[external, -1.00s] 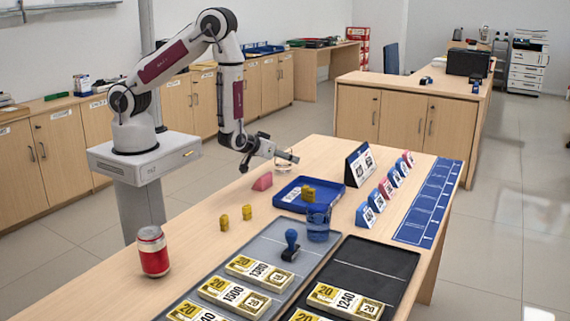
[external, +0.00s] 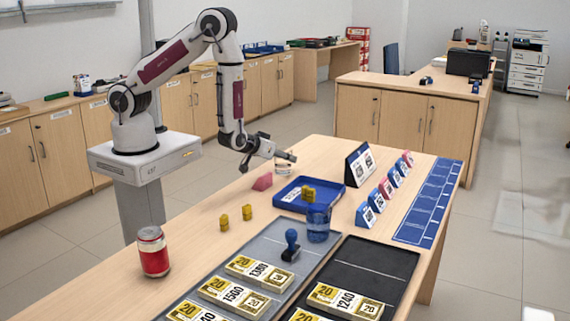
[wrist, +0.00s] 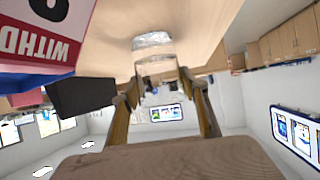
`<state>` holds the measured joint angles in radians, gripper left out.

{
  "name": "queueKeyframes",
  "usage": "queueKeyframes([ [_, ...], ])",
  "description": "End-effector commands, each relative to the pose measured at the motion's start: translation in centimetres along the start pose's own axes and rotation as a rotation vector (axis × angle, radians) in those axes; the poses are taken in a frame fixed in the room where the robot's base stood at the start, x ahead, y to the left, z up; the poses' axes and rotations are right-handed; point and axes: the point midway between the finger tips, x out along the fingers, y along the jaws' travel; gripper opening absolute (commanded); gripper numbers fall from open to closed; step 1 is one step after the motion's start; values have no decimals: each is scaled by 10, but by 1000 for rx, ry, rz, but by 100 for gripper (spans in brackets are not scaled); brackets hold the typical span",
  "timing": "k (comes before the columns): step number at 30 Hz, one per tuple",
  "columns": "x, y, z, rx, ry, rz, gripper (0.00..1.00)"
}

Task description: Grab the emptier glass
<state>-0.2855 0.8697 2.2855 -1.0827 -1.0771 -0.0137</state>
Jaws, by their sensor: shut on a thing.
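A clear glass (external: 282,170) stands on the counter beyond the blue tray, partly hidden behind my gripper (external: 287,157). My gripper is shut on this clear glass, near its upper part. In the wrist view the clear glass (wrist: 154,45) shows between the two fingertips of my gripper (wrist: 160,83); I see little or no liquid in it. A second glass (external: 318,224) looks blue and filled. It stands at the front right corner of the blue tray, near the grey tray.
A blue tray (external: 284,196) with a yellow block lies just in front of the held glass. A pink block (external: 262,181) is close on the left.

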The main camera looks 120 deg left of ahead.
Motion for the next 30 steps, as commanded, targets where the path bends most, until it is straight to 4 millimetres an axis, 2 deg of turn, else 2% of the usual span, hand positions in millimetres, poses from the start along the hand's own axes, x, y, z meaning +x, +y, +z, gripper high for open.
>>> queueKeyframes([
  [14, -4, 0, -7, -1, 1, 0, 17],
  [30, -17, 0, -31, -2, 2, 1, 17],
])
